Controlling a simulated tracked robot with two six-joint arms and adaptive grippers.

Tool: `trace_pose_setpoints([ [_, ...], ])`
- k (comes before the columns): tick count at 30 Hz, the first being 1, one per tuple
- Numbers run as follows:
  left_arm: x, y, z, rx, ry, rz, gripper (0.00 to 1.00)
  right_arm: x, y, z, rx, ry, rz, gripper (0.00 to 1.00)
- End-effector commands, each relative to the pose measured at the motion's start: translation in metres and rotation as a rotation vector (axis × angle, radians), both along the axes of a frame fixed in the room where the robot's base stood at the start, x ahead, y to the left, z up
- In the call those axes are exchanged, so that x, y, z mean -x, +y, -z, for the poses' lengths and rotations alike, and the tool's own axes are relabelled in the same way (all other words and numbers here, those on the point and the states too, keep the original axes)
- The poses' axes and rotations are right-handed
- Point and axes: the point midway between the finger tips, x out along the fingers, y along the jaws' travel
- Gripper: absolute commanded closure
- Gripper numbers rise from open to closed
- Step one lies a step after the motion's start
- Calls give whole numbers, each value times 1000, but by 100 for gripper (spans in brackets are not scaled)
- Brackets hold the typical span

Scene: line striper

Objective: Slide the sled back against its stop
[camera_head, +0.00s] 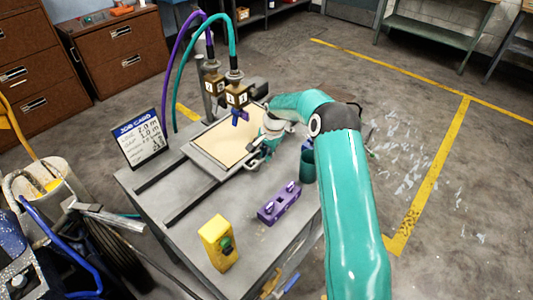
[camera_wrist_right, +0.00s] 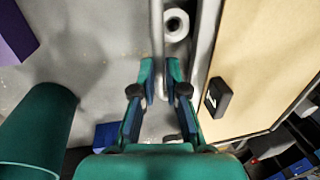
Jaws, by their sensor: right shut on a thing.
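The sled (camera_head: 228,138) is a tan panel in a pale frame, on two dark rails (camera_head: 188,205) that run along the grey table. It fills the right side of the right wrist view (camera_wrist_right: 255,60), with a small black block on its face. My right gripper (camera_head: 262,150) is at the sled's near right edge. In the right wrist view its fingers (camera_wrist_right: 160,78) are closed around a grey metal handle bar (camera_wrist_right: 157,35) beside the sled. The arm partly hides this edge in the head view. I cannot make out the stop. My left gripper is not in view.
Two brass nozzle blocks (camera_head: 237,95) with purple and teal hoses hang over the sled's far end. A job card (camera_head: 138,138) stands on the left. A purple block (camera_head: 279,203), a yellow button box (camera_head: 218,243) and a teal cup (camera_head: 308,165) stand on the table.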

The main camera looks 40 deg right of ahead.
Motion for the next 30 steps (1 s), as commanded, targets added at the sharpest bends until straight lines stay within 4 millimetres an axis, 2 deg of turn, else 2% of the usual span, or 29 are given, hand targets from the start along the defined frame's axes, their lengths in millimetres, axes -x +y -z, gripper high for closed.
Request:
trace_pose_setpoints([
  [5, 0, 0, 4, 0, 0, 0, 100, -1, 8, 0, 1, -4, -1, 100],
  [11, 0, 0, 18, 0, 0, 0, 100, -2, 34, 2, 0, -4, -4, 100],
  [24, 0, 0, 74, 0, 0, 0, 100, 4, 140, 5, 1, -6, -9, 100],
  [30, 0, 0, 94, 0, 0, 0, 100, 8, 180, 3, 2, -6, -8, 100],
])
